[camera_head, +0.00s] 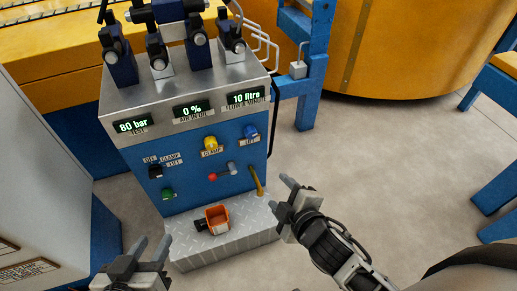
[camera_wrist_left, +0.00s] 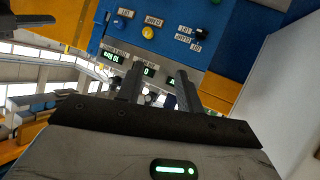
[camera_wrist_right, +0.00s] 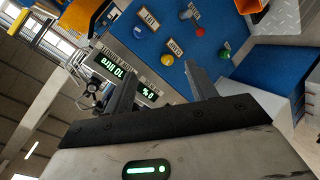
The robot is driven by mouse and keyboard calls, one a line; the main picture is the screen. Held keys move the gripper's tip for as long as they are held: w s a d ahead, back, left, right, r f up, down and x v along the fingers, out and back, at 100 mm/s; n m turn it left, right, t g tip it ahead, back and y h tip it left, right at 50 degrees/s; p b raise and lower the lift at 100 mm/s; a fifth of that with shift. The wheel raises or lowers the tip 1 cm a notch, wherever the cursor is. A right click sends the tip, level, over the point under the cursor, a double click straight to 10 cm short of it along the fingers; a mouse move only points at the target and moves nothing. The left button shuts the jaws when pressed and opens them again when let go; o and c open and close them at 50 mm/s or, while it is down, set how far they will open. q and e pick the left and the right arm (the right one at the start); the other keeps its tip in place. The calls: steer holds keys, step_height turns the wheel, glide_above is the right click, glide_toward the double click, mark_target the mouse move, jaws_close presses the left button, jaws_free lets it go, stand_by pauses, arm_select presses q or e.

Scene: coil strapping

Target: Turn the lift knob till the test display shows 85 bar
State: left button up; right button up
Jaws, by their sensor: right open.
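The test display (camera_head: 133,125) reads 80 bar. The blue lift knob (camera_head: 250,131) sits at the right of the blue panel, with its LIFT label just below. It also shows in the left wrist view (camera_wrist_left: 119,23) and the right wrist view (camera_wrist_right: 139,32). My right gripper (camera_head: 286,197) is open and empty, below and right of the knob and apart from it. My left gripper (camera_head: 151,246) is open and empty, low in front of the cabinet's step, far from the knob.
A yellow clamp knob (camera_head: 210,143) is left of the lift knob. A black selector (camera_head: 155,171), green button (camera_head: 168,193) and red-ended lever (camera_head: 213,177) share the panel.

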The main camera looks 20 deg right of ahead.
steer(key=w+d+f+n+t+h+b, duration=0.1)
steer(key=w+d+f+n+t+b, duration=0.1)
steer(key=w+f+n+b, duration=0.6)
steer(key=n+t+b, duration=0.3)
steer(key=n+b, duration=0.1)
steer(key=n, duration=0.7)
glide_toward(252, 136)
steer(key=w+b, duration=0.2)
steer(key=w, duration=0.7)
steer(key=shift+w+f+b, duration=0.15)
steer(key=shift+w+b, duration=0.15)
steer(key=shift+b, duration=0.05)
arm_select(q)
steer(key=d+f+t+h, duration=0.1)
steer(key=d+f+h, duration=0.2)
steer(key=f, duration=0.3)
steer(key=shift+w+d+n+t+h, duration=0.3)
steer(key=shift+w+d+t, duration=0.1)
steer(key=shift+d, duration=0.3)
